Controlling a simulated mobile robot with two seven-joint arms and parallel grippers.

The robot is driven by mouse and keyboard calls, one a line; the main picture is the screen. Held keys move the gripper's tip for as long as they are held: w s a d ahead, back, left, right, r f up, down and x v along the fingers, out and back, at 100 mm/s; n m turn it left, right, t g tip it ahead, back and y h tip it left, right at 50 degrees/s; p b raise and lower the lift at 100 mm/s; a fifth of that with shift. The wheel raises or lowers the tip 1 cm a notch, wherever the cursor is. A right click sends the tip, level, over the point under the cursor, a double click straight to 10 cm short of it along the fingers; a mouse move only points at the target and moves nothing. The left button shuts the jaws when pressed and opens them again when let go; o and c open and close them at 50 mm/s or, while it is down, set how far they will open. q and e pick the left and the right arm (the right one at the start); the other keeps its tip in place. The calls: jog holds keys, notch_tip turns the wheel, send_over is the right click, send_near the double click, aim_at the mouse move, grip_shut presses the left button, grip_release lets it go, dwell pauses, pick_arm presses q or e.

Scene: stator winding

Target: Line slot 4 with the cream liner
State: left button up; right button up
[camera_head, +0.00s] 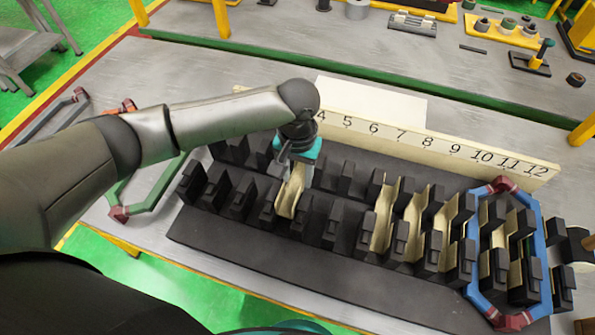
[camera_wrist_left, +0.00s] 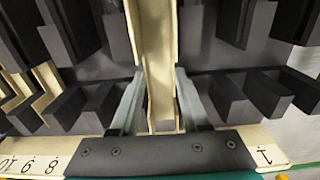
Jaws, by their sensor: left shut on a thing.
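My left gripper (camera_head: 298,172) is shut on a cream liner (camera_head: 287,203), a long open channel. The liner is at the black stator block (camera_head: 300,255), between two rows of black teeth, on the front side of the number 4 on the cream number strip (camera_head: 440,150). In the left wrist view the liner (camera_wrist_left: 157,50) runs lengthwise between the two grey fingers (camera_wrist_left: 158,100), with black teeth on both sides. I cannot tell whether it rests on the slot floor.
Several cream liners (camera_head: 385,215) line slots toward the right. A blue coil with red corners (camera_head: 537,255) sits around teeth at the right end. A green coil (camera_head: 150,195) and a grey coil (camera_head: 45,118) lie at left. A second bench (camera_head: 330,35) with parts stands behind.

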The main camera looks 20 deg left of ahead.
aim_at(298, 183)
pick_arm(q)
jog(key=shift+f+b, duration=0.45)
jog(key=shift+f, duration=0.95)
jog(key=shift+f, duration=0.2)
jog(key=shift+f, duration=0.45)
dwell(0.6)
jog(key=o, duration=1.1)
jog(key=shift+c, duration=0.2)
jog(key=shift+r+p, duration=0.2)
jog(key=shift+p, duration=0.2)
jog(key=shift+r+p, duration=0.55)
jog(key=shift+p, duration=0.3)
